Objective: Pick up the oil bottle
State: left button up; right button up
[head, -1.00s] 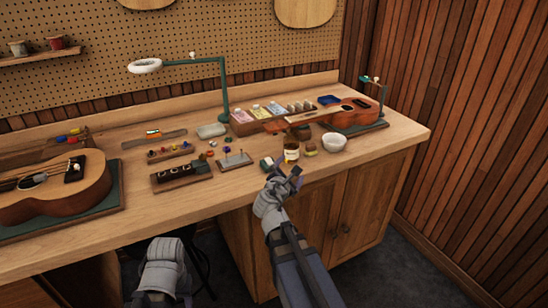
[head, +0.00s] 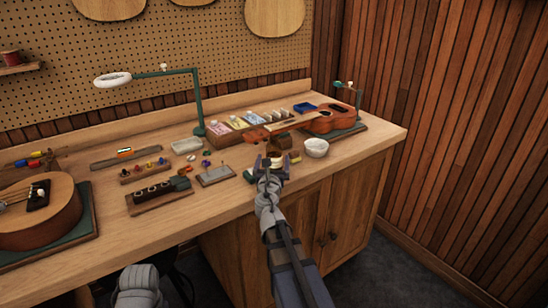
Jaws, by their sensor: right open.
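The oil bottle (head: 275,157), a small bottle with a pale label, stands on the workbench near its front edge. My right gripper (head: 272,170) is open right at the bottle, with a finger showing on each side of it in the picture. The gripper hides the bottle's lower part, and I cannot tell whether the fingers touch it. Of my left arm only a grey link shows at the bottom; its gripper is out of view.
A white bowl (head: 316,148) stands just right of the bottle. A ukulele (head: 333,119) lies behind it. A green lamp (head: 198,100) rises at the back. The front left of the bench (head: 125,228) is clear.

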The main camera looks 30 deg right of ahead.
aim_at(275, 151)
jog(key=x, duration=0.5)
jog(key=shift+d, duration=0.15)
jog(key=shift+s, duration=0.1)
jog(key=c, duration=1.5)
jog(key=shift+r, duration=0.3)
jog(key=shift+c, duration=0.2)
notch_tip(275, 151, up, 9)
jog(key=p, duration=1)
jog(key=shift+r, duration=0.25)
